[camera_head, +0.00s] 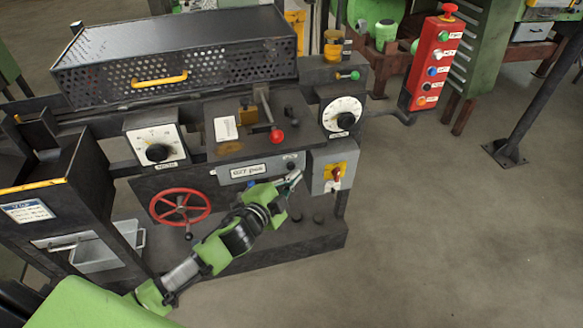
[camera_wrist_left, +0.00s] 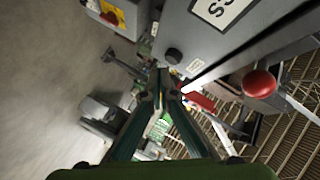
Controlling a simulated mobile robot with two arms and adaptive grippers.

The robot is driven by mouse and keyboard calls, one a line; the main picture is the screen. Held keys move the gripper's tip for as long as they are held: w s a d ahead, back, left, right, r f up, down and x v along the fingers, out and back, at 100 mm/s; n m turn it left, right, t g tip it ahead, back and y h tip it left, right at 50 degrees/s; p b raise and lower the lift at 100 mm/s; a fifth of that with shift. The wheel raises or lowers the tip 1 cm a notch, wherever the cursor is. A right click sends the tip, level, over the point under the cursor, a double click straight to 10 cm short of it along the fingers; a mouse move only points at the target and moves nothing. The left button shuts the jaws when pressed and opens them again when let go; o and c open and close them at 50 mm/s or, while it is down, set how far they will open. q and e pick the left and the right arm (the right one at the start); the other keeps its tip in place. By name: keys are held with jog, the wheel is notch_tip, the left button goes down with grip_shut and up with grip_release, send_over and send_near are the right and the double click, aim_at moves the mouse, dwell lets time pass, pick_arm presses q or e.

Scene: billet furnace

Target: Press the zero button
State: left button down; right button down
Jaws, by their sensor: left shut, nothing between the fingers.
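A grey panel box (camera_head: 235,176) with a large white label sits on the front of the machine. A small dark round button (camera_head: 291,165) is at its right end. In the left wrist view the black button (camera_wrist_left: 173,56) sits on the grey box beside a small white label (camera_wrist_left: 195,66), too small to read, so I cannot confirm it is the zero button. My left gripper (camera_head: 295,178) is just below the button in the head view. Its fingers (camera_wrist_left: 161,80) are shut and empty, close to the button; contact cannot be told. My right gripper is not in view.
A grey box with a yellow plate and red switch (camera_head: 337,173) is right of my gripper. A red handwheel (camera_head: 180,206) is left, and a red-knobbed lever (camera_head: 276,135) stands above. A red button post (camera_head: 431,62) is at back right.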

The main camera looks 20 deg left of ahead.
pick_arm(q)
jog(key=shift+w+a, duration=0.1)
dwell(0.3)
jog(key=shift+w+a, duration=0.15)
jog(key=shift+w, duration=0.1)
jog(key=shift+w+a, duration=0.3)
jog(key=shift+w, duration=0.1)
dwell(1.0)
jog(key=shift+s+d, duration=0.1)
jog(key=shift+s+d+p, duration=0.35)
jog(key=shift+s+d, duration=0.1)
jog(key=shift+s, duration=0.25)
jog(key=shift+s+d, duration=0.7)
jog(key=shift+s, duration=0.35)
jog(key=shift+s+d, duration=0.7)
jog(key=shift+s, duration=0.3)
